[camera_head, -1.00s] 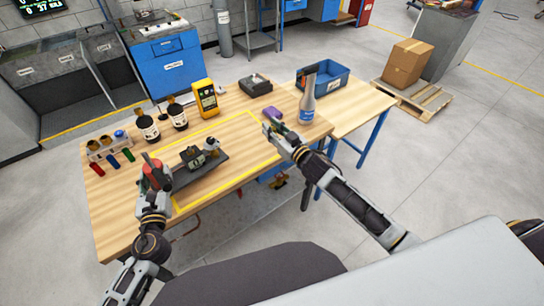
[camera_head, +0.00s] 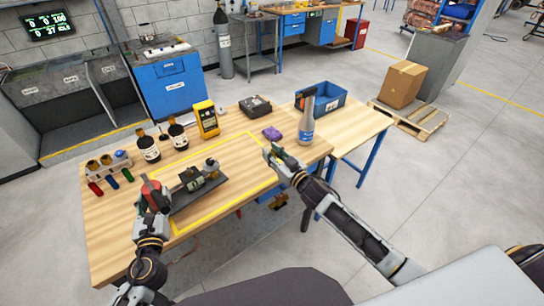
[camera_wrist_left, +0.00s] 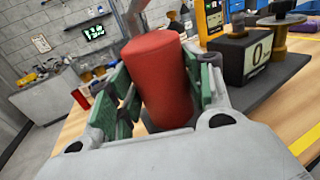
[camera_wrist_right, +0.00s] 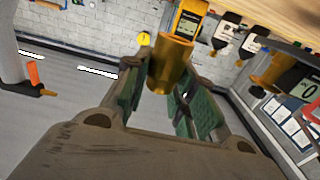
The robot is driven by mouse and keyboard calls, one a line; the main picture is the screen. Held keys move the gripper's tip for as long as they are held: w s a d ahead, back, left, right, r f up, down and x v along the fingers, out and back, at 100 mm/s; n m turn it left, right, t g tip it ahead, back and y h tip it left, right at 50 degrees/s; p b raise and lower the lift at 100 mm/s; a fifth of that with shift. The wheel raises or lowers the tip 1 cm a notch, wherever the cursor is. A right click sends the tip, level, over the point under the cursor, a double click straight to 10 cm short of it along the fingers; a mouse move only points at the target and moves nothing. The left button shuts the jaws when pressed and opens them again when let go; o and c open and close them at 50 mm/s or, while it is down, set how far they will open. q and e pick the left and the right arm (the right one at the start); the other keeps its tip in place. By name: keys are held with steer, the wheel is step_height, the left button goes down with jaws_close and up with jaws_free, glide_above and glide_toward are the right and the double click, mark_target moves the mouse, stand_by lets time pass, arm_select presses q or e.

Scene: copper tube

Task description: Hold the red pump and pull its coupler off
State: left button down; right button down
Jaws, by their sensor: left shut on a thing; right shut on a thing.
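The red pump (camera_head: 152,193) is a red cylinder at the left end of a dark base plate (camera_head: 200,197) on the wooden table. My left gripper (camera_head: 150,200) is shut on it; in the left wrist view the red body (camera_wrist_left: 159,80) stands between the green finger pads. A boxy unit (camera_wrist_left: 245,55) and a brass part with a dark disc (camera_wrist_left: 277,33) stand on the plate. My right gripper (camera_head: 272,153) is shut on a brass coupler (camera_wrist_right: 170,65), clear in the right wrist view. It is off to the right of the plate, apart from the pump.
A spray bottle (camera_head: 306,122) and a purple item (camera_head: 271,133) stand near my right gripper. Dark bottles (camera_head: 148,148), a yellow meter (camera_head: 206,119) and a blue bin (camera_head: 325,99) are farther back. Yellow tape marks the table around the plate.

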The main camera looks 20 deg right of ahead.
arm_select(q)
steer(key=shift+r, duration=0.15)
arm_select(e)
steer(key=shift+f, duration=2.25)
arm_select(q)
steer(key=shift+f+b, duration=0.2)
steer(key=shift+b, duration=0.1)
arm_select(e)
steer(key=shift+f, duration=1.9)
steer(key=c, duration=1.2)
jaws_free()
steer(key=shift+f, duration=0.1)
arm_select(q)
steer(key=shift+f+b, duration=0.45)
steer(key=shift+b, duration=0.05)
arm_select(e)
steer(key=shift+v, duration=6)
